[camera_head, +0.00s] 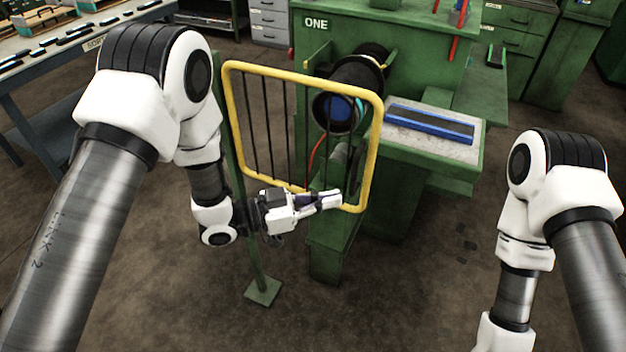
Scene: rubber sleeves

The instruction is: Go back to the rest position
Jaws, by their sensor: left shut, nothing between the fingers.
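My left gripper (331,200) is shut and empty. It is in front of the lower bar of the yellow-framed gate (230,110), near the gate's lower right corner; I cannot tell whether it touches the bar. My left arm reaches in from the left and bends down to it. My right arm comes in from the right and bends down toward the bottom edge. The right gripper is out of the picture.
The gate hangs on a green post with a foot plate (263,291). Behind it stands a green machine (400,45) with a dark cylinder (362,75). A blue tray (400,113) lies on its grey top. A workbench (75,45) is at upper left.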

